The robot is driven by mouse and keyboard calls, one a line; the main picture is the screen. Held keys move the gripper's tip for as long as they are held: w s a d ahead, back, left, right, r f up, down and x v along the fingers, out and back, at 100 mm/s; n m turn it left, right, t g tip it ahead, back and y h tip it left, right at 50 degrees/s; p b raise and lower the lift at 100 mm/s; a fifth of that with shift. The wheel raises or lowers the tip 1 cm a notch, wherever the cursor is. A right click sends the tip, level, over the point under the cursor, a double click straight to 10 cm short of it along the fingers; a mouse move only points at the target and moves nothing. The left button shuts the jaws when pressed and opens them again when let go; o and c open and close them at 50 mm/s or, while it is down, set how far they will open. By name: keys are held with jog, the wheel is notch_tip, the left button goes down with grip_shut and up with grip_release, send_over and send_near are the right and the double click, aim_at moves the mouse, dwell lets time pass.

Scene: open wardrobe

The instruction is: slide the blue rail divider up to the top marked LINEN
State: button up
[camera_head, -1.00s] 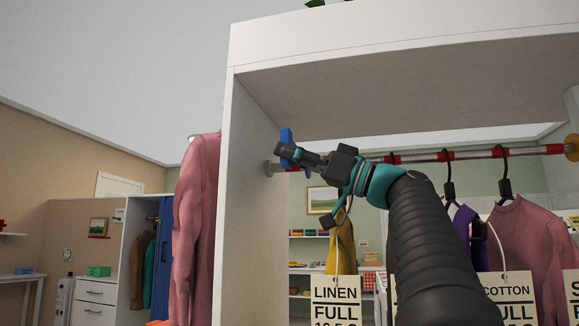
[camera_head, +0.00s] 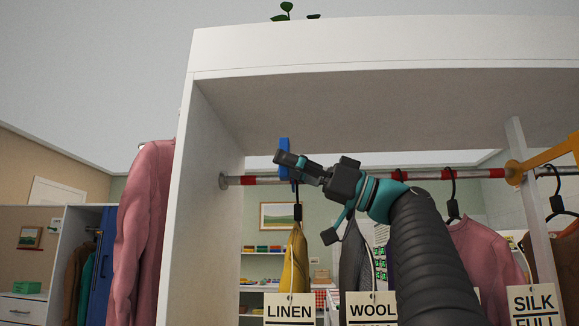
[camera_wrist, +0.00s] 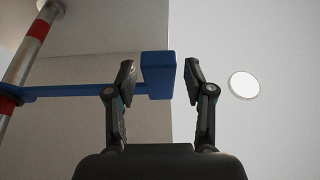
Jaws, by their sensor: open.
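The blue rail divider (camera_head: 284,146) stands near the left end of the clothes rail (camera_head: 420,175). In the wrist view its upright tab (camera_wrist: 158,75) lies between my two fingers, and its flat blue arm runs left to the rail. My gripper (camera_head: 290,160) is open around the tab, with a visible gap on each side. My gripper covers part of the divider in the head view. The LINEN tag (camera_head: 290,309) hangs below a mustard garment (camera_head: 295,265), roughly under the divider.
The wardrobe's white left panel (camera_head: 195,220) and top board (camera_head: 380,48) are close. A WOOL tag (camera_head: 371,308) and a SILK tag (camera_head: 533,300) hang to the right. A pink garment (camera_head: 485,250) hangs on the rail. Another pink garment (camera_head: 145,235) hangs outside the panel.

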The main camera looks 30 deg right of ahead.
jog(key=v, duration=1.2)
dwell(0.6)
